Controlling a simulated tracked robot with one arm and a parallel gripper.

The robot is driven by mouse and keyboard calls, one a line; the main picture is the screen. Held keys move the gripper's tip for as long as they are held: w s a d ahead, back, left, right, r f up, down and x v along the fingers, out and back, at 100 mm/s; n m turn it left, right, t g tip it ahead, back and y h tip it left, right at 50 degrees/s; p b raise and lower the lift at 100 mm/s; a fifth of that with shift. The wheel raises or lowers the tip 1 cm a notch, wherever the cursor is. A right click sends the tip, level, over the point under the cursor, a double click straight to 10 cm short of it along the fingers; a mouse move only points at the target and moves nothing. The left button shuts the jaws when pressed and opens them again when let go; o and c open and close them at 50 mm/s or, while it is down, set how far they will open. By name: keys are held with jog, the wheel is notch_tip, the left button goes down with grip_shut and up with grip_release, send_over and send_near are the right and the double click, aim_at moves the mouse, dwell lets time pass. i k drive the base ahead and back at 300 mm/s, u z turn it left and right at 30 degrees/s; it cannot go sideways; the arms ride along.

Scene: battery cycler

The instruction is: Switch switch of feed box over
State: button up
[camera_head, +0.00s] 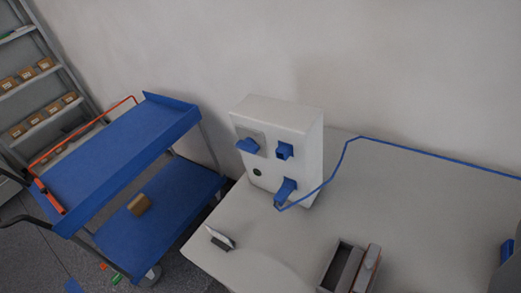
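The feed box (306,145) is a white upright box at the back left of the grey table, close to the wall. Its front carries a grey plate with a blue flap-like part (247,146) at the upper left, a blue socket (285,151) at the upper right and a blue plug (286,188) at the lower right. A small dark round part (257,172) sits at the lower left of the front; it may be the switch, but its position is too small to read. I cannot make out my gripper in this view.
A blue cable (345,158) runs from the plug across the table to the right. A small black-and-white item (221,239) and an open grey box (341,267) lie on the table (410,200). A blue trolley (110,165) stands left, shelves (38,85) beyond.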

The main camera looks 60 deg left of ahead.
aim_at(249, 145)
jog(key=u, duration=1.2)
